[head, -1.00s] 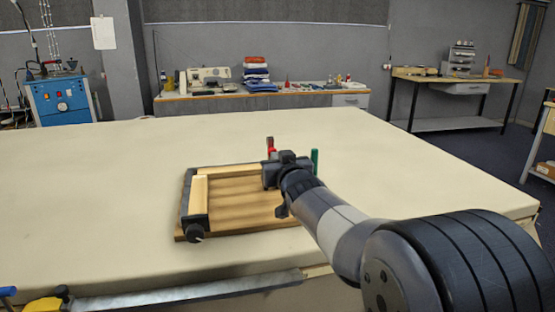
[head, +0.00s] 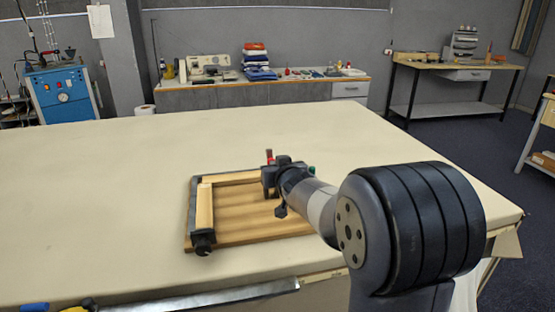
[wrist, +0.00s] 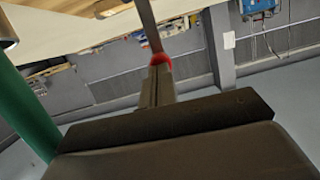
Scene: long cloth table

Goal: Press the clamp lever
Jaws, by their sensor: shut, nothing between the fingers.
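A wooden board with a raised light-wood frame (head: 205,207) and dark metal edge pieces lies on the cloth table. A red upright handle (head: 269,157) stands at its far side, just behind my gripper (head: 268,180). The top of a green post (head: 311,170) shows just right of it, mostly hidden by my arm. I cannot tell which one is the clamp lever. In the wrist view the green post (wrist: 25,120) is large and close at left, and a red part (wrist: 158,60) shows near the middle. My gripper is shut and empty; whether it touches anything is hidden.
The cream cloth table (head: 100,190) is clear around the board. A metal bar (head: 200,299) runs along the near edge. A side bench with a sewing machine (head: 208,68) and folded cloths stands behind, a blue machine (head: 63,92) at far left.

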